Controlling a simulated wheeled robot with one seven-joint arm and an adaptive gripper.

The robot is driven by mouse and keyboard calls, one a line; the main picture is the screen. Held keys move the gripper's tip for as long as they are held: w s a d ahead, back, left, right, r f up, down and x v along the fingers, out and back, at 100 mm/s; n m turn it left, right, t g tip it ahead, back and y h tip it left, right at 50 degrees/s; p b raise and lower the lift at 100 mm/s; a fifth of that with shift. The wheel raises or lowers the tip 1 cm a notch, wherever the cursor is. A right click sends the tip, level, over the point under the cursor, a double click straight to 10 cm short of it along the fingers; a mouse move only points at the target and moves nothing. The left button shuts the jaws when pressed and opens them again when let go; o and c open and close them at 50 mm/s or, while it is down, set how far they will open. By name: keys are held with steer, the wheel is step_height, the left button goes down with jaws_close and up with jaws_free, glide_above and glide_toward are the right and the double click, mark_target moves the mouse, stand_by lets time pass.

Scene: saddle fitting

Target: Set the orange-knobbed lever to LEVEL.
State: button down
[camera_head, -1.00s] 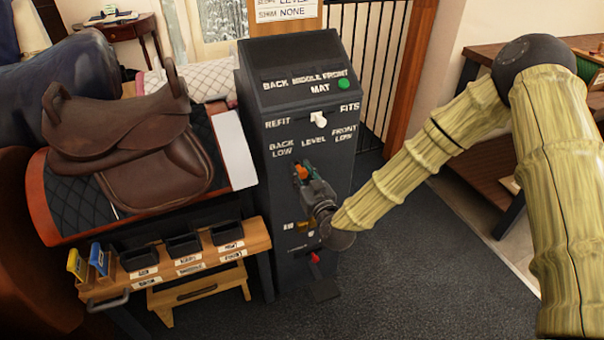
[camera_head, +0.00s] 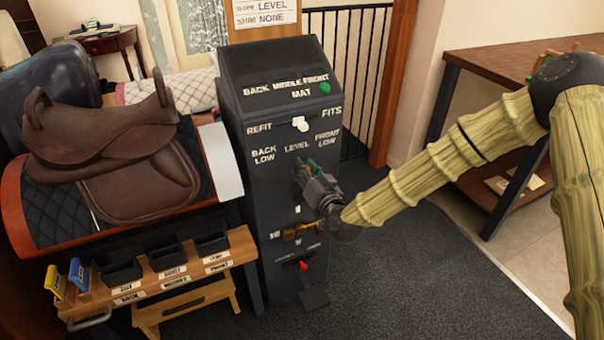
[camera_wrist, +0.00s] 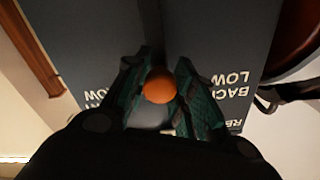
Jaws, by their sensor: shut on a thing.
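The lever's orange knob (camera_wrist: 159,87) sits between the two green-padded fingers of my gripper (camera_wrist: 160,92) in the wrist view. My gripper (camera_head: 308,170) is shut on the knob at the front of the dark console (camera_head: 255,225). In the head view it stands just below the LEVEL label (camera_head: 297,147), between BACK LOW (camera_head: 263,155) and FRONT LOW (camera_head: 328,138). The knob is mostly hidden by my fingers there. The lever's shaft and slot are largely hidden, so its exact setting is hard to tell.
A white knob (camera_head: 300,124) sits above, between REFIT and FITS. A brass handle (camera_head: 300,231) and a red switch (camera_head: 303,266) are below my gripper. A saddle (camera_head: 110,150) on its stand and a wooden bench (camera_head: 165,280) with black bins are at the left.

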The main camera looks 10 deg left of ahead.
steer(key=shift+f, duration=0.1)
steer(key=c, duration=1.1)
jaws_free()
steer(key=shift+c, duration=0.2)
steer(key=shift+s+d, duration=0.1)
steer(key=v, duration=1.1)
steer(key=shift+s+d, duration=0.2)
steer(key=shift+s, duration=0.1)
